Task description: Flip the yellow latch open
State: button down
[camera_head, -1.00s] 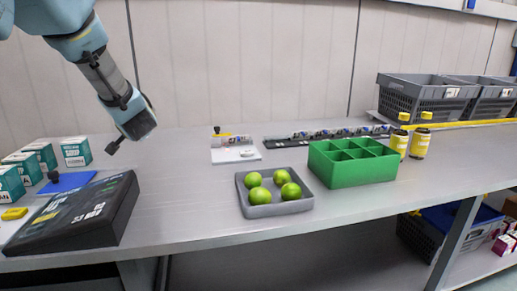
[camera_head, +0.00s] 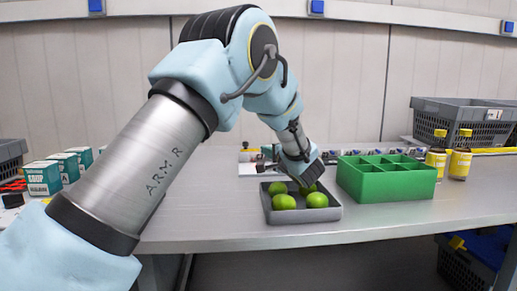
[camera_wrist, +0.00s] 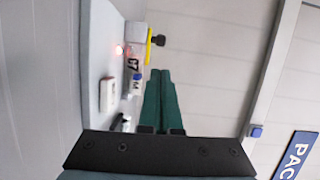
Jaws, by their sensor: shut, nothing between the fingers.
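A yellow strip, which looks like the latch (camera_wrist: 149,46), shows in the wrist view on a pale block (camera_wrist: 136,33) with a black knob (camera_wrist: 158,40) beside it. My gripper (camera_wrist: 160,72) has its two green fingers pressed together and empty. In the picture the fingertips end just below the yellow strip; whether they touch it I cannot tell. In the head view my arm reaches over the lime tray towards the back of the bench, and the latch is hidden or too small to make out there.
A grey tray (camera_head: 300,215) of limes lies under my wrist. A green divided box (camera_head: 385,185) stands to its right, with yellow bottles (camera_head: 459,163) and grey crates (camera_head: 465,122) beyond. Soup boxes (camera_head: 43,178) stand at the left.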

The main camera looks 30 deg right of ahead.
jog(key=w, duration=0.6)
jog(key=w+d, duration=0.1)
jog(key=w, duration=0.3)
jog(key=shift+f, duration=0.2)
jog(key=a+p, duration=0.1)
jog(key=w+a+p, duration=0.1)
jog(key=shift+w+a+r, duration=0.1)
jog(key=shift+a+r, duration=0.1)
jog(key=shift+a, duration=0.1)
jog(key=shift+a+f, duration=0.2)
jog(key=shift+w, duration=0.1)
